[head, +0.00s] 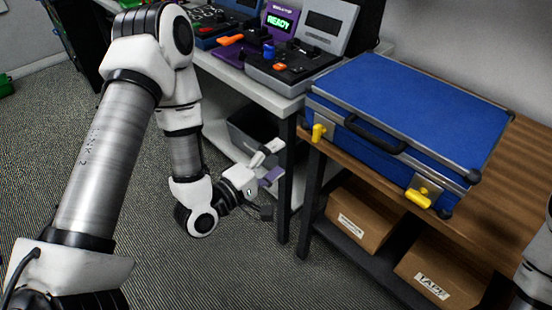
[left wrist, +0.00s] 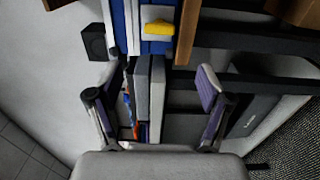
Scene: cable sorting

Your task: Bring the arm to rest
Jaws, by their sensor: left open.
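My left arm comes in from the left in the head view and bends down at its elbow. My left gripper (head: 271,163) hangs beside the front of the white table, below its top and near a dark leg. In the left wrist view my left gripper (left wrist: 157,92) has its two fingers wide apart, with nothing held between them. Part of my right arm shows at the right edge of the head view; its gripper is out of the picture.
A closed blue case (head: 410,115) with yellow latches lies on a wooden table (head: 505,180). Boxes (head: 362,214) sit on the shelf below. Devices, including a grey console (head: 300,68), stand on the white table (head: 240,88). Carpet (head: 240,262) is clear at lower left.

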